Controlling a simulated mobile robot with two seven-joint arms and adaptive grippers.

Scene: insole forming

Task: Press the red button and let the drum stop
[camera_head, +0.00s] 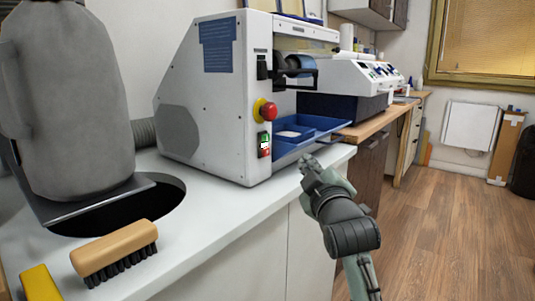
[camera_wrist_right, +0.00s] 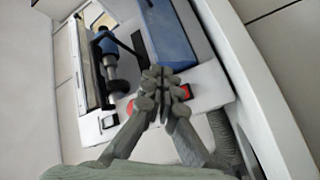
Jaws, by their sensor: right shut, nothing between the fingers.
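The white machine (camera_head: 210,95) stands on the white counter. On its front edge is a red mushroom button (camera_head: 268,111) on a yellow collar, with a small green and red switch (camera_head: 264,145) below it. The dark bluish drum (camera_head: 298,64) sits in the machine's upper opening; I cannot tell whether it turns. It also shows in the right wrist view (camera_wrist_right: 111,66). My right gripper (camera_head: 308,164) is shut and empty, below and right of the button, apart from it in the head view. In the wrist view its fingers (camera_wrist_right: 158,78) partly cover red parts behind them. My left gripper is out of view.
A blue tray (camera_head: 325,126) juts out under the drum, close to my right gripper. A wooden brush (camera_head: 115,250) and a yellow block (camera_head: 40,284) lie at the counter's near left. A large grey body (camera_head: 70,95) stands behind them. The floor at right is clear.

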